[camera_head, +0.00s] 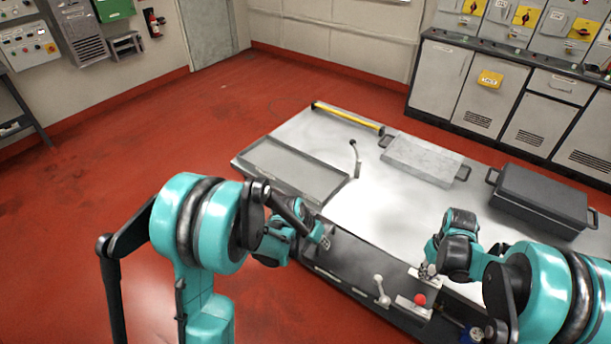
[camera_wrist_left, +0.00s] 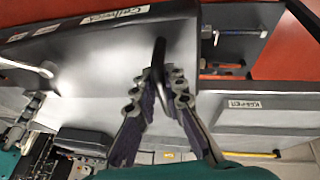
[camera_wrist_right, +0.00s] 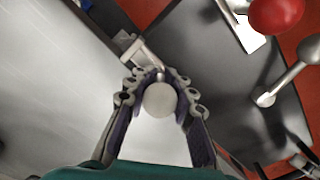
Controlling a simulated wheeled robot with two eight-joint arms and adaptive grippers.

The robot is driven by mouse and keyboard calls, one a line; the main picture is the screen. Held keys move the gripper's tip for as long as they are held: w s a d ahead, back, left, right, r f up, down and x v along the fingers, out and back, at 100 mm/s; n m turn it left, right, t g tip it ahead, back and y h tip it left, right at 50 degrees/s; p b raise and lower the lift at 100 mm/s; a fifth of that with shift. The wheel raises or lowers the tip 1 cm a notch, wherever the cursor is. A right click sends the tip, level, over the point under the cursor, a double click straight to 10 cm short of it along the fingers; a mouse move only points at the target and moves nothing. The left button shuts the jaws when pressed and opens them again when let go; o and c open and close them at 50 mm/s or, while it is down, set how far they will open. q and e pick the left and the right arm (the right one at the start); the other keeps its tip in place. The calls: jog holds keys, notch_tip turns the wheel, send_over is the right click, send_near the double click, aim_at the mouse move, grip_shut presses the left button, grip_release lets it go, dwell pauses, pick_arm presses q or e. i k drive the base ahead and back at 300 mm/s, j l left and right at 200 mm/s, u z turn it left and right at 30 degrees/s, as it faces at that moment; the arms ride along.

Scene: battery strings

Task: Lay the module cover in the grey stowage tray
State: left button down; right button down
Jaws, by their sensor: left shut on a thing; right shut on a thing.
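The grey stowage tray (camera_head: 295,170) is shallow and empty, at the table's left end. A long dark grey panel (camera_head: 365,262) lies along the front edge; it may be the module cover, but I cannot be sure. My left gripper (camera_head: 325,240) is at its left end; in the left wrist view its fingers (camera_wrist_left: 165,75) are shut on a black handle (camera_wrist_left: 159,55) on a grey labelled surface (camera_wrist_left: 110,45). My right gripper (camera_head: 428,270) is at the panel's right part; its fingers (camera_wrist_right: 160,80) are shut on a pale round knob (camera_wrist_right: 160,100).
A light grey slab with two end handles (camera_head: 425,158) and a dark handled box (camera_head: 540,200) sit on the table. A yellow bar (camera_head: 347,118) lies at the back edge. A red knob (camera_head: 420,299) and a pale lever (camera_head: 380,287) stand near my right gripper.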

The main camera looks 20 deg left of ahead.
aim_at(291, 168)
jog(key=i+j, duration=0.1)
jog(key=j, duration=0.55)
jog(key=i+j, duration=0.15)
jog(key=j, duration=0.5)
jog(key=i+j+z, duration=0.1)
jog(key=j, duration=0.55)
jog(key=i+j, duration=0.1)
jog(key=j, duration=0.55)
jog(key=i+j, duration=0.1)
jog(key=j, duration=0.55)
jog(key=i+l, duration=0.7)
jog(key=l, duration=0.2)
